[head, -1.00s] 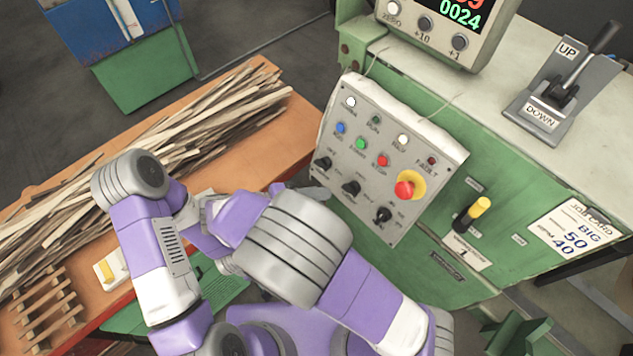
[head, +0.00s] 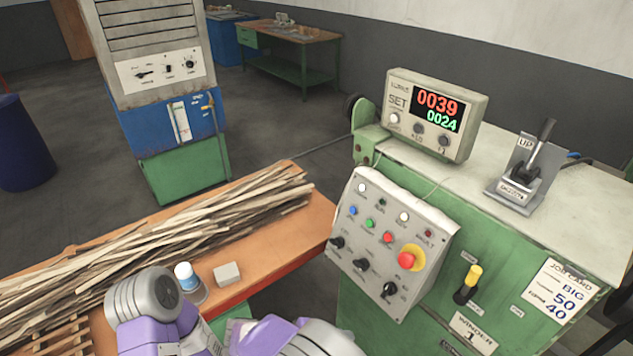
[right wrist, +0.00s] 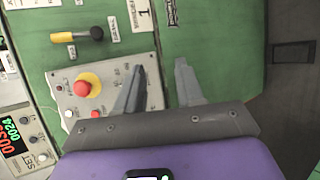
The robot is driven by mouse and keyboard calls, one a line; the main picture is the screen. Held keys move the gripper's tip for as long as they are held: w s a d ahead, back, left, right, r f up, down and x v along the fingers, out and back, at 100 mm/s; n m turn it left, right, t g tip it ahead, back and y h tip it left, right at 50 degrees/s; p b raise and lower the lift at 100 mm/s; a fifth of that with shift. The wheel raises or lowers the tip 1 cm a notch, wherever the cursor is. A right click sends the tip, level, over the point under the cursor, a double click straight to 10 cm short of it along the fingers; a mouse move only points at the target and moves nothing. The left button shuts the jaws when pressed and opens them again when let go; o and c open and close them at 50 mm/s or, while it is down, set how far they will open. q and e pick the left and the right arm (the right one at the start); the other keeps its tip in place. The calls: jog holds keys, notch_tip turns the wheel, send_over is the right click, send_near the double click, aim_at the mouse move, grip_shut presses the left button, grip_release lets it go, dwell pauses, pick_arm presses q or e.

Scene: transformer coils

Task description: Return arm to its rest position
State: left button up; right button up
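My arm links, purple and grey, show at the bottom of the head view, below the control panel and over the near edge of the orange bench. Neither gripper shows in the head view. In the right wrist view my right gripper (right wrist: 158,88) has its two grey fingers apart with nothing between them. The green winder machine (head: 400,310) and its grey control panel (head: 390,243) are in front of it; the panel also shows in the right wrist view (right wrist: 110,75). I cannot tell the exact distance from the fingers to the panel.
The orange bench (head: 255,262) holds a pile of wooden strips (head: 150,230), a small grey block (head: 227,273) and a white-and-blue container (head: 187,277). The counter box (head: 437,113) reads 0039 over 0024. An UP/DOWN lever (head: 520,170) stands on the machine top. Open floor lies behind.

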jog(key=s+d+f+m+y, duration=0.1)
jog(key=f+m+y, duration=0.1)
jog(key=f+y, duration=0.3)
jog(key=s+d+f+m+g+y, duration=0.1)
jog(key=f+y, duration=0.5)
jog(key=f, duration=0.6)
jog(key=s+d+f+m+y, duration=0.3)
jog(key=f+m+y, duration=0.1)
jog(key=f, duration=0.5)
jog(key=shift+f+m+g+y, duration=0.2)
jog(key=shift+m+g+y, duration=0.15)
jog(key=shift+y, duration=0.45)
